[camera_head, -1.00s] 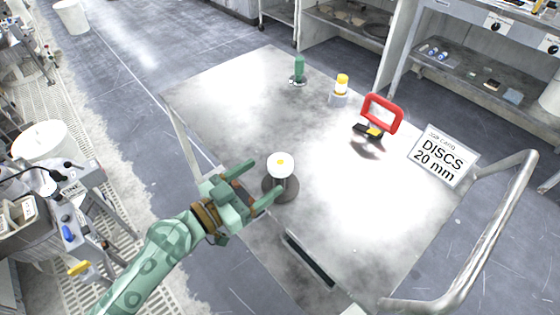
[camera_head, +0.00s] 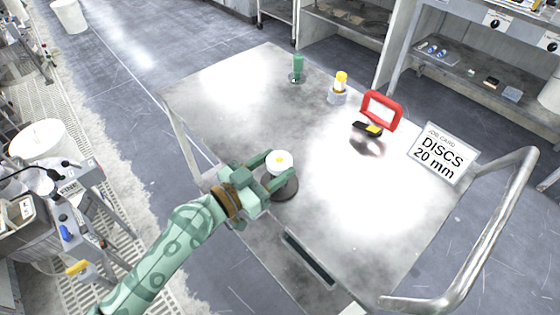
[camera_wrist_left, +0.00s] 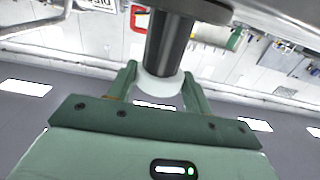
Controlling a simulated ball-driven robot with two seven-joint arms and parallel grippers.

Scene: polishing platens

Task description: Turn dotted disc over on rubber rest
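The dotted disc (camera_head: 281,158) is white with a yellow dot facing up. It lies flat on top of the rubber rest (camera_head: 289,190), a dark post on a round base near the table's left front edge. My left gripper (camera_head: 277,166) reaches in from the left, with one finger on each side of the disc, and looks shut on its rim. In the left wrist view the disc (camera_wrist_left: 160,86) shows between the two fingers (camera_wrist_left: 160,80), below the dark post in that picture. The disc's underside is hidden in the head view. My right gripper is not in view.
On the metal table (camera_head: 225,95) stand a green bottle-like object (camera_head: 298,67), a yellow-topped container (camera_head: 340,86), a red frame (camera_head: 382,109) and a job card (camera_head: 443,155). A tubular rail (camera_head: 480,258) edges the right side. The table's middle is clear.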

